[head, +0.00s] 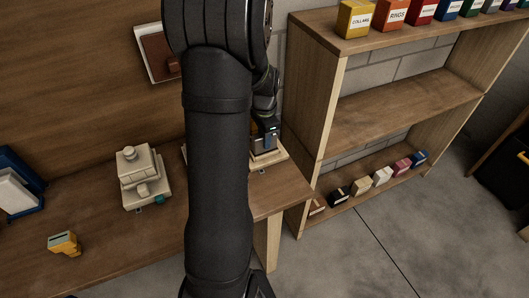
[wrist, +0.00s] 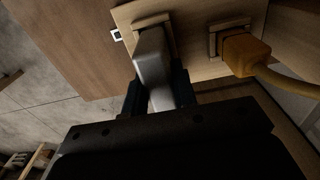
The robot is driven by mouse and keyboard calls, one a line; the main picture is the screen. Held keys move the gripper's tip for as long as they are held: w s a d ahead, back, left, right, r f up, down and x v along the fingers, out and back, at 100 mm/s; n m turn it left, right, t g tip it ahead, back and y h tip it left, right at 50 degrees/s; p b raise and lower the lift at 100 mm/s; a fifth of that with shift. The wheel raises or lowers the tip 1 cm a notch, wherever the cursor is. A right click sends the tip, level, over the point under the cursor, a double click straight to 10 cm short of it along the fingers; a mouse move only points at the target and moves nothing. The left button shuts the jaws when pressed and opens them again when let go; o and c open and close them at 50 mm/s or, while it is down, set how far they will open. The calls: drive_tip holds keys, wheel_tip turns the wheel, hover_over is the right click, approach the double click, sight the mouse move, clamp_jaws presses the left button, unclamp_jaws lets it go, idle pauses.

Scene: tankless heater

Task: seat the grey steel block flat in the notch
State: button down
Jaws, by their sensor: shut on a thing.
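The grey steel block (wrist: 152,62) is between the two dark fingers of my gripper (wrist: 157,88) in the wrist view. The gripper is shut on it. The block's far end overlaps a wooden frame (wrist: 151,21) on a light board, which looks like the notch. I cannot tell whether the block touches its floor or lies flat. In the head view my gripper (head: 266,128) is low over the right end of the bench, largely behind my black arm. The pale board (head: 272,158) shows just below it.
An orange piece (wrist: 240,54) with a thick curved cable sits in a second wooden frame right of the block. A cream stepped object (head: 142,180) and a yellow piece (head: 65,244) stand on the bench (head: 105,235). A wooden shelf (head: 395,115) with small boxes rises at right.

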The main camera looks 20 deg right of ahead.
drive_tip(key=shift+f, duration=0.85)
idle(0.6)
drive_tip(key=c, duration=1.1)
unclamp_jaws()
drive_tip(key=shift+r, duration=0.1)
wheel_tip(320, 180, up, 17)
drive_tip(key=shift+r, duration=0.1)
